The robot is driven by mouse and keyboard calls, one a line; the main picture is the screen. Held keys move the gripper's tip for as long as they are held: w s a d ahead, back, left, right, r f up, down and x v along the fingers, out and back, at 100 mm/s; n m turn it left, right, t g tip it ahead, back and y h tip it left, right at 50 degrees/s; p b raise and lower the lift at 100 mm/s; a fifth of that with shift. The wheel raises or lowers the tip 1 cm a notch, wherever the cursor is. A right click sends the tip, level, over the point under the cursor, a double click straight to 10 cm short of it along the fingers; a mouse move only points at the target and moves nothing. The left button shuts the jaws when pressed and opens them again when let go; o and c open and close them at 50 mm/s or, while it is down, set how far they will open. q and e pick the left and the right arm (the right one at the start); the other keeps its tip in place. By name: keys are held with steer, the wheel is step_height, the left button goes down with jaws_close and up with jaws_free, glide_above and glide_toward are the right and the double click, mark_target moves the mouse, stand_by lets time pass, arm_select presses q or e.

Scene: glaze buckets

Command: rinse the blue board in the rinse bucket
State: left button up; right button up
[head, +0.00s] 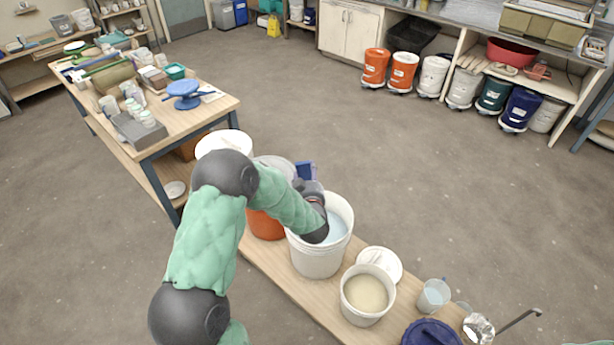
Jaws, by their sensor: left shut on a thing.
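My left gripper (311,188) is above the far rim of a white bucket (318,262) holding pale blue liquid, seemingly the rinse bucket. A small dark blue flat piece (305,169), seemingly the blue board, shows at the far end of the gripper. The gripper is shut on it, though my wrist and forearm hide the fingers. The visible part of the board is above the rim; whether any of it reaches lower is hidden. My right gripper is not in view.
A bucket of beige liquid (366,294), a white lid (380,264) and a clear cup (433,295) stand right of the white bucket. An orange bucket (264,224) stands close left. A cluttered table (210,112) is at the back left; open floor lies behind.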

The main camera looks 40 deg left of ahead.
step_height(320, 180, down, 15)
steer(key=b, duration=1.4)
stand_by(0.6)
